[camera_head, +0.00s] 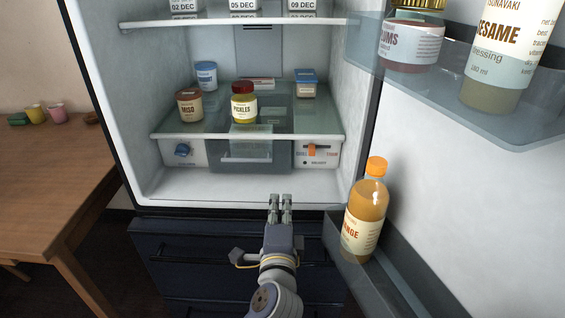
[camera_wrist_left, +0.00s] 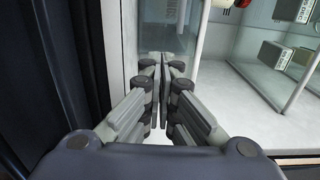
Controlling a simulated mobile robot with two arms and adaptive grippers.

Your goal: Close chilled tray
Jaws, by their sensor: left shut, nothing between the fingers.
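The chilled tray (camera_head: 251,158) is a grey translucent drawer under the lower glass shelf of the open fridge. It sits between two white side panels, and its front reaches slightly below them. I cannot tell exactly how far it stands out. My left gripper (camera_head: 280,205) is shut and empty, below and a little right of the tray front, apart from it in the head view. In the left wrist view the closed fingertips (camera_wrist_left: 165,65) point at a grey translucent panel whose identity is unclear. My right gripper is not in view.
The lower glass shelf (camera_head: 190,130) holds a miso jar (camera_head: 190,106), a pickles jar (camera_head: 244,108) and blue-lidded tubs. The open door (camera_head: 500,220) is at right, with an orange bottle (camera_head: 365,215) in its low bin. A wooden table (camera_head: 45,180) stands at left.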

